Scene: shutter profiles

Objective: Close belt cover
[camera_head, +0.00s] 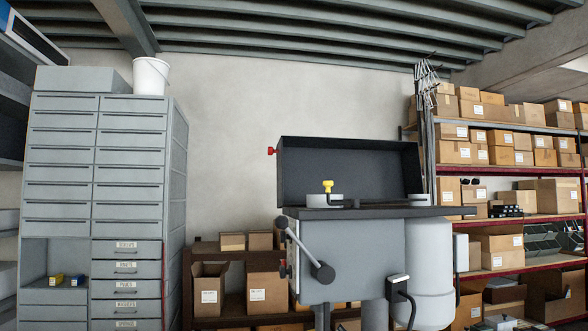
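The belt cover (350,170) is a dark grey, box-shaped lid on top of a grey drilling machine (335,260). It stands raised and open at the machine's back edge, with its hollow inside facing me. A red knob (271,151) sticks out at its left end. Below it, a light pulley (325,200) with a yellow part (327,187) on top shows above the dark top plate (440,211). A second pulley (420,199) shows partly at the right. Neither of my grippers is in view.
A lever handle with dark knobs (320,272) juts from the machine's front left. A light motor cylinder (428,265) hangs at its right. A grey drawer cabinet (110,190) stands left; shelves with cardboard boxes (505,155) stand right. Low boxes (210,290) stand behind.

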